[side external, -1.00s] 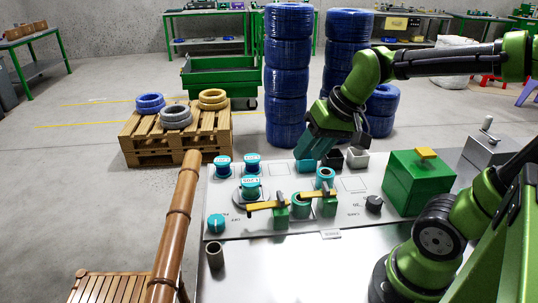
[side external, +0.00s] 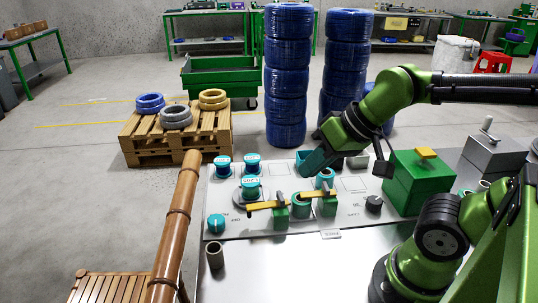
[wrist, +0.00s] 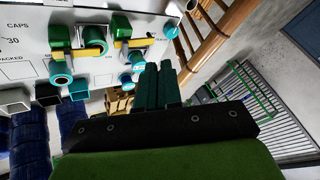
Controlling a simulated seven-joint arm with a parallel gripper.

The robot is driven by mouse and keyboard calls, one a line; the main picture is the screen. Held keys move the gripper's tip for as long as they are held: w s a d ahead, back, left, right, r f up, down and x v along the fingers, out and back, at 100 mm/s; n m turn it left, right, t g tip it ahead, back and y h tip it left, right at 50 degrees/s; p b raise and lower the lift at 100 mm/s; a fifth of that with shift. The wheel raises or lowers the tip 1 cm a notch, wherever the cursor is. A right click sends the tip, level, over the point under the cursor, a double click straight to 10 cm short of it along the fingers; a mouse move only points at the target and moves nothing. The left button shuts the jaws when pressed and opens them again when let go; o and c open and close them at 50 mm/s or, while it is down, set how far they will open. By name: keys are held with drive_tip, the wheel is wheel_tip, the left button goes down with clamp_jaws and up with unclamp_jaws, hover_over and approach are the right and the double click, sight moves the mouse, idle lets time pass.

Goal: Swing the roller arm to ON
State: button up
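Two yellow lever arms on green posts sit on the light panel: a left one (side external: 262,205) and a right one (side external: 316,194). Both lie roughly level, pointing left, beside teal cylinders. I cannot tell which is the roller arm, and no ON mark is readable. In the wrist view the green posts (wrist: 119,28) and teal rollers show at the upper left. My gripper (side external: 310,168) is low over the panel's back edge, behind and apart from the levers. In the wrist view its dark fingers (wrist: 158,75) are together, with nothing visible between them.
Teal-blue capped spools (side external: 251,186) and a teal knob (side external: 216,223) are at the panel's left. A black knob (side external: 374,203) and a green box (side external: 419,178) are at right. Small open bins (side external: 358,161) line the back. A wooden rail (side external: 175,225) stands left.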

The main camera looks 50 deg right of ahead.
drive_tip(key=a+f+g, duration=0.1)
drive_tip(key=f, duration=0.1)
drive_tip(key=w+a+f+g+h, duration=0.1)
drive_tip(key=a+f, duration=0.1)
drive_tip(key=w+a+f+n+g, duration=0.1)
drive_tip(key=f, duration=0.1)
drive_tip(key=shift+a+h, duration=0.35)
drive_tip(key=shift+h, duration=0.05)
clamp_jaws()
drive_tip(key=w+m+h, duration=0.1)
drive_tip(key=w+f+m+h, duration=0.1)
drive_tip(key=m, duration=0.1)
drive_tip(key=w+a+m+h, duration=0.1)
drive_tip(key=m, duration=0.1)
drive_tip(key=shift+w+f, duration=0.35)
drive_tip(key=shift+w, duration=0.05)
